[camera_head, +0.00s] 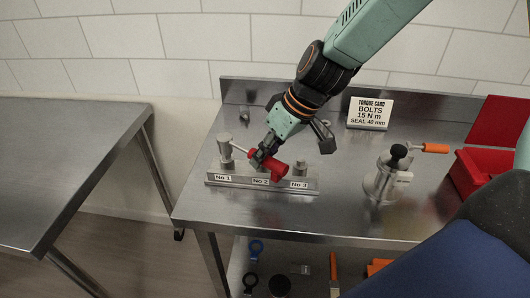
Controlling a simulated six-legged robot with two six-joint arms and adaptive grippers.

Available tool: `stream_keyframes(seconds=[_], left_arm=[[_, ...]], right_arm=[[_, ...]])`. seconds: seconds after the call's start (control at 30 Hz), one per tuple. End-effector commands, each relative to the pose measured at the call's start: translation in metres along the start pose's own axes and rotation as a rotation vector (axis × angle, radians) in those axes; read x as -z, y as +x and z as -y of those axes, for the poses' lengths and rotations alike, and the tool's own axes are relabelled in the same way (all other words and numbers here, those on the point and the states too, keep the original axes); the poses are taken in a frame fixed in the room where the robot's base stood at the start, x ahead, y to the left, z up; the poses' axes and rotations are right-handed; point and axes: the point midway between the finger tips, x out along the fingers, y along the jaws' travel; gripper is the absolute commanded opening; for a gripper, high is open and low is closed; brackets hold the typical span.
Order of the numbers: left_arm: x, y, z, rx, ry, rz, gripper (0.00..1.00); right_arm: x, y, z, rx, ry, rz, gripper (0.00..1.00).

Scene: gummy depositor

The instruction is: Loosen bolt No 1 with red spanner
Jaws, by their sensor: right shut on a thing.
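The red spanner (279,170) is in my right gripper (258,158), which comes down from the upper right and is shut on it. Its grey end points left to bolt No 1 (225,148); whether it is seated there is too small to tell. The bolt stands upright on a metal rail (240,185) with labels No 1, No 2 and No 3. Bolt No 3 (300,169) stands at the rail's right. The spanner and gripper hide bolt No 2's place. My left gripper is not in view.
The rail is on a steel bench (335,218). A torque card (369,113) stands at the back, a metal device with an orange handle (382,180) to the right, and a red bin (480,172) at the far right. A second steel table (60,165) is at left.

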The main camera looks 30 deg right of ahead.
Motion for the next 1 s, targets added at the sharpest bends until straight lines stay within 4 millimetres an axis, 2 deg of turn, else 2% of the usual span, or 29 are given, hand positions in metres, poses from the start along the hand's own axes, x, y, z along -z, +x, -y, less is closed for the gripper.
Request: stream_keyframes(seconds=[0.57, 0.73, 1.0], left_arm=[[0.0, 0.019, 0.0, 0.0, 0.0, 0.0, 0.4], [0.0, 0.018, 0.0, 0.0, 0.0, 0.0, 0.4], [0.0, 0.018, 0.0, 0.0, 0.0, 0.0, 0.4]], right_arm=[[-0.006, 0.017, -0.005, -0.001, 0.0, -0.002, 0.0], [-0.005, 0.015, -0.005, 0.0, -0.004, -0.002, 0.0], [0.001, 0.012, -0.029, 0.074, -0.186, 0.042, 0.0]])
